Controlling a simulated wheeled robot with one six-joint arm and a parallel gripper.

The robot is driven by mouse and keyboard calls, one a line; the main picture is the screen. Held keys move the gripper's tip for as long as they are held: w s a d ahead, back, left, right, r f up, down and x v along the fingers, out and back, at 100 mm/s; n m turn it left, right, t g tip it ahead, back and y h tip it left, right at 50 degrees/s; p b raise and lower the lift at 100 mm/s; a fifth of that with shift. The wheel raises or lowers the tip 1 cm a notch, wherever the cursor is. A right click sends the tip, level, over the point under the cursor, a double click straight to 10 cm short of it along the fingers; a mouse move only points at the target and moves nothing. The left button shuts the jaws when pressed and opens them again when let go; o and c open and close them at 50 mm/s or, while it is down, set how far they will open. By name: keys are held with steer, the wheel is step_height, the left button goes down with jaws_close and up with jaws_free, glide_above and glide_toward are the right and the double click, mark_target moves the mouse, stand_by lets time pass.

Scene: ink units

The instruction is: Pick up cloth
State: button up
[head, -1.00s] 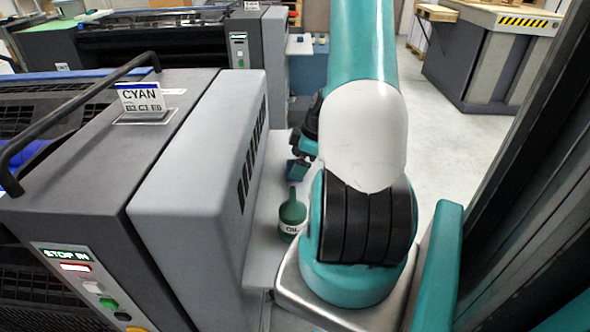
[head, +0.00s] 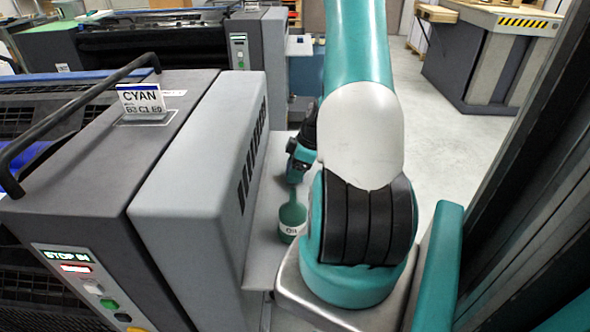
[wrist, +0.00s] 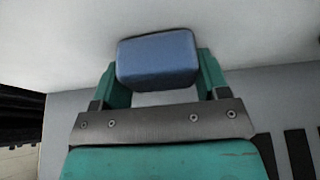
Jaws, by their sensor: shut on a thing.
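A blue, rounded, block-like thing, which I take to be the folded cloth (wrist: 157,58), sits between the teal fingers of my gripper (wrist: 159,78) in the wrist view. The gripper is shut on it, one finger at each side. In the head view my gripper (head: 297,168) points down over the grey ledge beside the press, just behind the oil can. The cloth cannot be made out clearly there. The wrist view does not show clearly whether the cloth touches the pale surface behind it.
A green oil can (head: 292,216) with a tall spout stands on the ledge (head: 262,262), close to my gripper. The grey press unit (head: 190,160) with a CYAN sign (head: 142,99) rises at the left. Another press stands behind. Open floor (head: 445,140) lies to the right.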

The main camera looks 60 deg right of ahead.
step_height(320, 180, up, 20)
stand_by(0.3)
steer(key=o, duration=0.3)
steer(key=shift+c, duration=1.1)
